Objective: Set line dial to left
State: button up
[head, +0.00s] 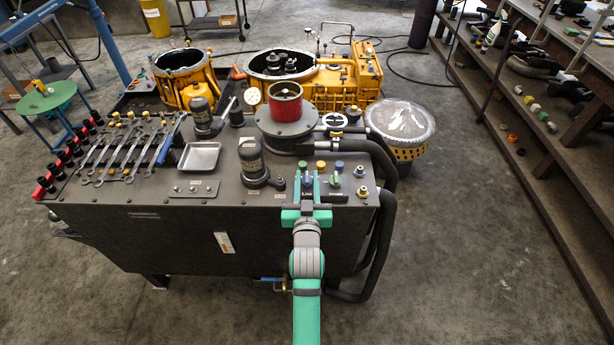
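My gripper (307,178) is over the front right of the dark bench's top, at the small control panel. Its two teal fingers are apart and point away from me. A small dial (307,182) shows between the fingers, above a white label that seems to read LINE. The fingers partly hide this dial, so its pointer direction and any contact cannot be made out.
A black motor-like unit (254,165) stands left of the gripper. Thick black hoses (378,235) run down the bench's right side. A metal tray (199,157) and several wrenches (133,145) lie to the left.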

jog(key=shift+w, duration=0.75)
jog(key=shift+c, duration=0.2)
grip_shut()
jog(key=shift+n+g+y, duration=0.4)
jog(key=shift+n+y, duration=1.3)
jog(key=shift+y, duration=0.9)
jog(key=shift+n+g+y, duration=0.6)
jog(key=shift+n+y, duration=0.4)
jog(key=shift+y, duration=0.5)
jog(key=shift+n+g+y, duration=1.5)
jog(key=shift+n+y, duration=0.2)
jog(key=shift+y, duration=0.5)
jog(key=shift+a, duration=0.1)
jog(key=shift+o, duration=0.2)
grip_release()
